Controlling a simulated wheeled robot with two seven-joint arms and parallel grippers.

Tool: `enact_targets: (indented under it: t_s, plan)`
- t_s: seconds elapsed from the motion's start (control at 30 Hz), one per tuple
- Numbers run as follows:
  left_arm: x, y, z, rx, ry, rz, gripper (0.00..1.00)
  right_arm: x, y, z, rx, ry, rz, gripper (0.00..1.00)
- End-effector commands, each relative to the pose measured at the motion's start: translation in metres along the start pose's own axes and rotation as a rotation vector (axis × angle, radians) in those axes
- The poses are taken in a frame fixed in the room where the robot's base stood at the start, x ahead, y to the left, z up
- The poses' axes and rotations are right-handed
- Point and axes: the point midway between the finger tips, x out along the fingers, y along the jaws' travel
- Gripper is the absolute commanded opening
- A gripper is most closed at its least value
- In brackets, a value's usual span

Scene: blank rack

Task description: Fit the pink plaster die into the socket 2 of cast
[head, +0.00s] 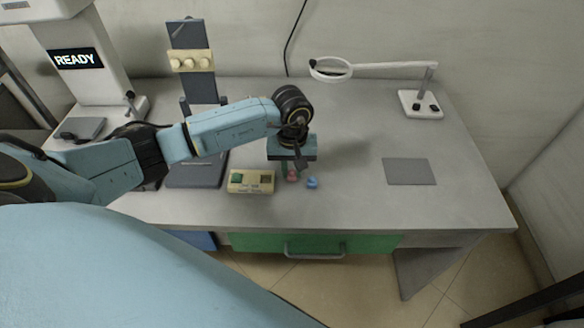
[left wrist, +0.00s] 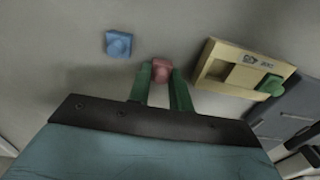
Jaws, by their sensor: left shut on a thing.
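The pink die (head: 292,176) is between the fingertips of my left gripper (head: 293,170), at the right side of the cast (head: 251,188). In the left wrist view the pink die (left wrist: 161,71) sits between the two green fingers of the gripper (left wrist: 160,80), which is shut on it. I cannot tell whether the die touches the table. My right gripper is not in view.
A blue die (head: 312,182) lies on the table just right of the pink one; it also shows in the left wrist view (left wrist: 118,44). A grey mat (head: 409,171) lies further right. A dark stand (head: 196,170) is left of the cast. A magnifier (head: 331,69) stands behind.

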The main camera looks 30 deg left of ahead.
Motion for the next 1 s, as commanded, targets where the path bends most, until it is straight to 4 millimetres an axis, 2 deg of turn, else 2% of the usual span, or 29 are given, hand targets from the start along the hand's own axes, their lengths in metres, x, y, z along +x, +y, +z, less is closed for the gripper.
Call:
enact_targets:
  t_s: [0.07, 0.1, 0.23, 0.5, 0.63, 0.77, 1.0]
  plan:
    - [0.003, 0.000, 0.000, 0.000, 0.001, 0.000, 0.00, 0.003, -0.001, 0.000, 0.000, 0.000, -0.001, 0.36]
    - [0.002, 0.000, 0.000, 0.000, 0.000, 0.000, 0.26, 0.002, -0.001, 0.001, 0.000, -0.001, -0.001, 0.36]
    - [0.002, 0.000, 0.000, 0.000, 0.000, 0.000, 0.42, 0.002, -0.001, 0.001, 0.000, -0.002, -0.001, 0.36]
    - [0.001, 0.000, 0.000, 0.000, 0.000, 0.000, 0.42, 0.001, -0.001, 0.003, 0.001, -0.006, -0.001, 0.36]
    - [-0.005, 0.000, -0.001, 0.000, 0.001, 0.001, 0.42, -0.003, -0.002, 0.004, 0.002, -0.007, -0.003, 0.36]
    - [-0.028, 0.000, -0.002, 0.001, 0.006, 0.001, 0.42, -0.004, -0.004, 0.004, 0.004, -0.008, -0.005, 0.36]
    - [-0.081, 0.000, -0.001, 0.001, 0.005, 0.000, 0.42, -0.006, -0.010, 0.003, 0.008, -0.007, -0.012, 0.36]
